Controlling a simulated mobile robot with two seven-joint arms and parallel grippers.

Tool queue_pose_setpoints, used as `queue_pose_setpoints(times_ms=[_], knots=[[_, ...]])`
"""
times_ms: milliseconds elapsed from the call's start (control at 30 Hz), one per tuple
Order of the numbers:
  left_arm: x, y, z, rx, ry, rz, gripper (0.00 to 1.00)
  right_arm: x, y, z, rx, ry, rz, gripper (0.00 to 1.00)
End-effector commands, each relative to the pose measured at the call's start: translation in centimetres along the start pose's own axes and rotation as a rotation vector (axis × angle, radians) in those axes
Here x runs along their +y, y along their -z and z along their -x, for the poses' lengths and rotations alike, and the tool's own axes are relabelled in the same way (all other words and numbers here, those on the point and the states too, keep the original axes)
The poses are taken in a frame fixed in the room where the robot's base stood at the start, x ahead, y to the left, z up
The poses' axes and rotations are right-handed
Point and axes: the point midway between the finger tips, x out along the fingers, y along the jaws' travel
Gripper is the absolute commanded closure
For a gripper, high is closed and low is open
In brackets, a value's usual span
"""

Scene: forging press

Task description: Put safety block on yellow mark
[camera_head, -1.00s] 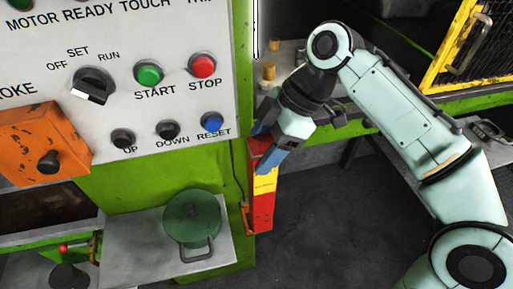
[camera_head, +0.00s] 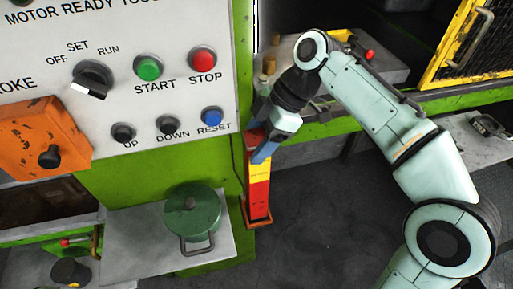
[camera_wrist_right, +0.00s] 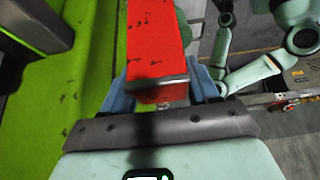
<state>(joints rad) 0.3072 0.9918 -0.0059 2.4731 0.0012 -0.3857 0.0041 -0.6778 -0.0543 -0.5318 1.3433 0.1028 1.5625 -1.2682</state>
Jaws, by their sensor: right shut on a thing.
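The safety block (camera_head: 258,196) is a tall red bar with a yellow label, upright beside the green press column. My right gripper (camera_head: 265,146), with blue fingers, is shut on its upper end. In the right wrist view the red block (camera_wrist_right: 155,42) runs away from me between the blue fingers. The block's lower end is at an orange holder (camera_head: 258,219) low on the column; I cannot tell whether it rests in it or just above. I cannot make out a yellow mark for certain. My left gripper does not show in the head view.
The control panel (camera_head: 180,25) with buttons is close left of the gripper. A green lidded pot (camera_head: 191,215) stands on a grey shelf (camera_head: 125,235) below. A yellow mesh guard (camera_head: 470,45) is at upper right. The dark floor (camera_head: 330,225) right of the block is open.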

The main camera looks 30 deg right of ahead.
Motion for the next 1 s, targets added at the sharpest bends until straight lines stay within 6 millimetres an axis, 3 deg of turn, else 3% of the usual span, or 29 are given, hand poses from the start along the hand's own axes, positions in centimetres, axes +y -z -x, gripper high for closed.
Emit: queue_pose_setpoints(times_ms=[200,700,733,767,800,1000], knots=[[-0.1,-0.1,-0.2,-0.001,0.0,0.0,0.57,0.3,-1.1,-2.0,0.003,-0.001,0.0,1.0],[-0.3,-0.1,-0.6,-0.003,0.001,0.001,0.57,0.3,-1.6,-2.8,0.003,-0.001,0.0,1.0],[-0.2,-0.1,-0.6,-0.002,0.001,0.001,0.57,0.3,-1.6,-2.8,-0.001,0.002,-0.002,0.34],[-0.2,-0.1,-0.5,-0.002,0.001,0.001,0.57,0.3,-1.6,-2.8,-0.001,0.002,-0.002,0.24],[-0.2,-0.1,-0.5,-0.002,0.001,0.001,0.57,0.3,-1.6,-2.8,-0.001,0.002,-0.002,0.15],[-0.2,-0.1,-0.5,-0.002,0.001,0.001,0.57,0.3,-1.6,-2.8,-0.001,0.002,-0.002,0.15]])
